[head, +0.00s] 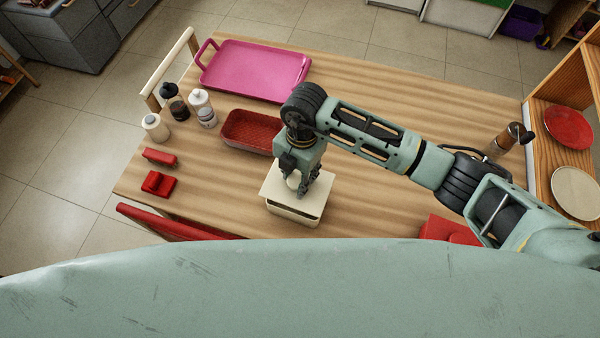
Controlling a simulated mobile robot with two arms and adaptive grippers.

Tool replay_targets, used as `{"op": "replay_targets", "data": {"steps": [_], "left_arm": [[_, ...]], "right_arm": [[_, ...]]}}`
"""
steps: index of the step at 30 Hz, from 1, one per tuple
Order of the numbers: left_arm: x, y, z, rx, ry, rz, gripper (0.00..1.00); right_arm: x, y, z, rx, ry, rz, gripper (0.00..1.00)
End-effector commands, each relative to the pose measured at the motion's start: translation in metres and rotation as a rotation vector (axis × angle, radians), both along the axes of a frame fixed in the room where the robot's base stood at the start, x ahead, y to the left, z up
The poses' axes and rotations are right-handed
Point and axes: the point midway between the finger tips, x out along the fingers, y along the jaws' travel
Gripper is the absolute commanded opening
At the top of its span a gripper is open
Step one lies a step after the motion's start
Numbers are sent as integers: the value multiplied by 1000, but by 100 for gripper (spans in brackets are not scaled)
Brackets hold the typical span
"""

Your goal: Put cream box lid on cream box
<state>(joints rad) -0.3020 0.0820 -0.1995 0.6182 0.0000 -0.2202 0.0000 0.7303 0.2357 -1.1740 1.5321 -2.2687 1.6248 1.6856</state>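The cream box (292,214) stands on the wooden table near its front edge. The cream box lid (274,190) is over the box top, a little askew, with a dark gap showing at the front right. My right gripper (299,187) reaches down from above, its fingers around the lid's pale knob, and looks shut on it. The gripper hides part of the lid and the back of the box. I cannot tell whether the lid touches the rim all round. My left gripper is not in view.
A red basket (246,134) sits just behind the box. A pink tray (256,70), shaker bottles (202,108) and red blocks (158,184) are further left. A pepper mill (509,139) stands at the right by a wooden shelf.

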Motion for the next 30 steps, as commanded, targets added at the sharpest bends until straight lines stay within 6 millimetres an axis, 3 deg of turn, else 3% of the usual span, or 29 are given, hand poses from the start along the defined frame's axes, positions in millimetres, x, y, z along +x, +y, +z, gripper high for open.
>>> {"op": "replay_targets", "data": {"steps": [16,30], "left_arm": [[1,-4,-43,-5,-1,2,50],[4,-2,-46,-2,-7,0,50]], "right_arm": [[0,0,-53,-1,0,1,9],[0,0,-58,0,0,3,9]]}}
